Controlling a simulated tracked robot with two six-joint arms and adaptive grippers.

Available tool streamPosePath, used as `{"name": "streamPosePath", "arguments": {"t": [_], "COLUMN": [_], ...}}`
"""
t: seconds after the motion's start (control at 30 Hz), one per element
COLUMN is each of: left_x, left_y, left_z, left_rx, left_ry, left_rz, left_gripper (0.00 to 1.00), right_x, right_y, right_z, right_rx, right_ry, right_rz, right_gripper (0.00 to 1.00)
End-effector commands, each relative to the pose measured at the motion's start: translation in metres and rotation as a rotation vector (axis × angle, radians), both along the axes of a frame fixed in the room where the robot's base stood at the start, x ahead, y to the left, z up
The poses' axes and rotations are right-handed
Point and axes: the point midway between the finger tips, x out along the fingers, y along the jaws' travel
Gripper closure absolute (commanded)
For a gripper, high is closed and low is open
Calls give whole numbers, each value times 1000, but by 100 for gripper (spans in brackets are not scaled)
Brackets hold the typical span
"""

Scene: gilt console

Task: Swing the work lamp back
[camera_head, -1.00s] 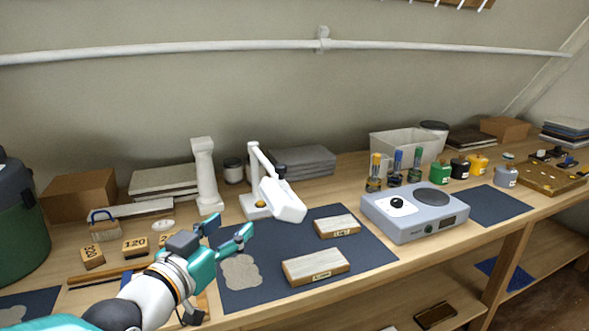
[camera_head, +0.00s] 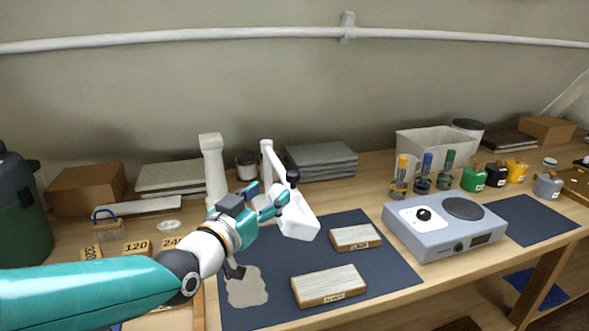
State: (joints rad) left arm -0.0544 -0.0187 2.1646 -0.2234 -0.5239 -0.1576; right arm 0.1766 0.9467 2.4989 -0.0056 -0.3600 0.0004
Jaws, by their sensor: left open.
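The white work lamp (camera_head: 298,217) stands toward the back of the bench, its post upright and its head tilted down over the dark mat (camera_head: 375,275). My left gripper (camera_head: 277,198) is open, with its teal fingers at the left side of the lamp head. The fingers overlap the lamp in the picture, and I cannot tell if they touch it. The lamp's base is mostly hidden behind my gripper. My right gripper is not in view.
Two labelled wooden blocks, one at the front (camera_head: 328,287) and one behind (camera_head: 355,238), lie on the mat. A grey hotplate device (camera_head: 444,227) stands to the right.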

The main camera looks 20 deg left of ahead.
Motion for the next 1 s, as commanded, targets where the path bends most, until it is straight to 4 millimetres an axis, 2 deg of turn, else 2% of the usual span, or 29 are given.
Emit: {"name": "streamPosePath", "arguments": {"t": [0.1, 0.3, 0.5, 0.7, 0.93, 1.0], "left_x": [28, 68, 95, 104, 104, 104], "left_y": [-7, -15, -20, -22, -22, -22], "left_z": [2, 2, 2, 1, 0, 0], "left_rx": [0, -1, -1, 0, 0, 0], "left_ry": [1, 0, -1, -2, -2, -2], "left_rz": [-4, -5, -5, -5, -6, -6], "left_gripper": [43, 43, 43, 43, 43, 53], "right_x": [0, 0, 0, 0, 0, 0], "right_y": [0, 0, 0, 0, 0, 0], "right_z": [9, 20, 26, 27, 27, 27], "right_rx": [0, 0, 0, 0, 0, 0], "right_ry": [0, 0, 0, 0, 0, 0], "right_rz": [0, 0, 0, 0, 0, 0], "right_gripper": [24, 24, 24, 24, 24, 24]}}
